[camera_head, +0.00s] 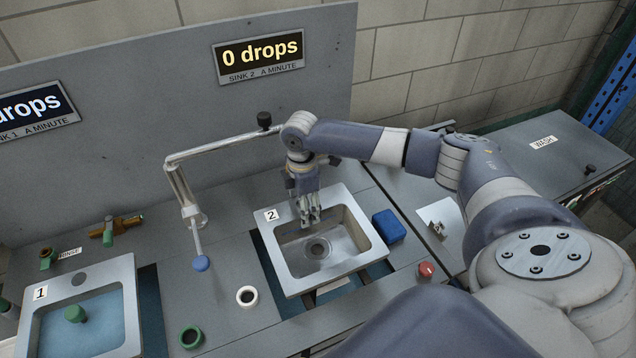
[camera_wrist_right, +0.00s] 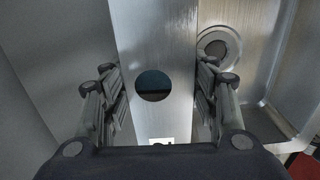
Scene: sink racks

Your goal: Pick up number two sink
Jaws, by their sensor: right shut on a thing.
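The number two sink (camera_head: 275,255) is a grey metal basin with a round drain and a "2" label on its back left rim. It sits at a dark opening in the counter; I cannot tell whether it is lifted. My right gripper (camera_head: 311,222) reaches down at its back rim and is shut on it. In the right wrist view, the fingers (camera_wrist_right: 159,72) are on both sides of the metal rim strip (camera_wrist_right: 155,40), which has a round hole. The drain shows to the right there. My left gripper is not in view.
Sink 1 (camera_head: 122,305), holding water and a green stopper (camera_head: 75,313), is at left. A blue sponge-like block (camera_head: 388,227), red knob (camera_head: 426,269), white ring (camera_head: 247,296) and green ring (camera_head: 191,337) lie around.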

